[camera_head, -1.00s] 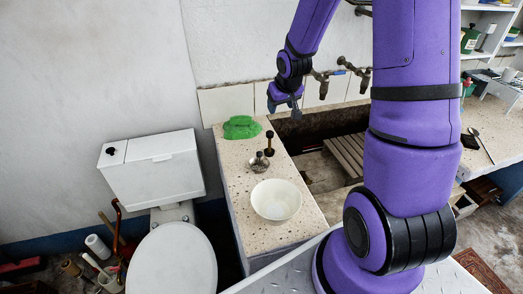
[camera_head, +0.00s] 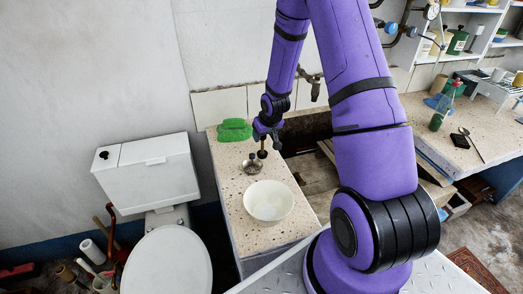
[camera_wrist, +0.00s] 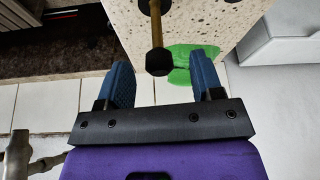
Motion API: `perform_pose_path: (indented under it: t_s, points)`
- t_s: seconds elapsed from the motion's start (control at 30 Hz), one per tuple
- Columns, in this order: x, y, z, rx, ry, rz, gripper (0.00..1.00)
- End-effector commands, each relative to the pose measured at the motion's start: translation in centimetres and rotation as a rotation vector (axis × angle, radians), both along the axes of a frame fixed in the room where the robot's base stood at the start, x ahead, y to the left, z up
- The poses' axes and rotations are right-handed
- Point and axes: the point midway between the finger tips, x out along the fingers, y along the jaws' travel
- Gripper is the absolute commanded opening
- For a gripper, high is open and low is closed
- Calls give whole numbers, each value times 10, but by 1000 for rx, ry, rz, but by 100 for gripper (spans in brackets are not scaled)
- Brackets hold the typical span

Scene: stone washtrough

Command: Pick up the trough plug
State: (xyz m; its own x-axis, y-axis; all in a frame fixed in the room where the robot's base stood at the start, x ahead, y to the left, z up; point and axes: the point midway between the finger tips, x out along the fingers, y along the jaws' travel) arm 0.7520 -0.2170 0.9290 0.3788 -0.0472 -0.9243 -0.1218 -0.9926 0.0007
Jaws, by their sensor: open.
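The trough plug (camera_head: 262,154), an upright piece with a brass stem and a dark knob, stands on the speckled stone counter. In the wrist view the plug (camera_wrist: 157,32) shows its stem, and its black ball end appears between my fingers. My gripper (camera_head: 267,136) is over the plug and hides its upper part in the head view. Its two blue fingers (camera_wrist: 161,72) are apart, one on each side of the knob, with no visible contact. I cannot tell exactly how deep the knob sits between them.
A green cloth (camera_head: 234,130) lies behind left. The trough (camera_head: 308,127) opens to the right. A tap (camera_head: 314,88) sticks out from the wall. A toilet (camera_head: 168,262) stands left.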

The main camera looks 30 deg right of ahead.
Motion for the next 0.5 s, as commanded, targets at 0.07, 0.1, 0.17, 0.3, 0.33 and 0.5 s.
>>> perform_pose_path:
  t_s: [0.07,0.1,0.17,0.3,0.33,0.5]
  points:
    - [2,0,-3,0,0,0,60]
    - [3,-1,-6,0,1,0,60]
    - [7,-1,-13,0,2,0,60]
    - [16,-3,-30,0,1,0,60]
    - [17,-3,-33,0,1,0,60]
    - [22,-4,-45,0,0,0,60]
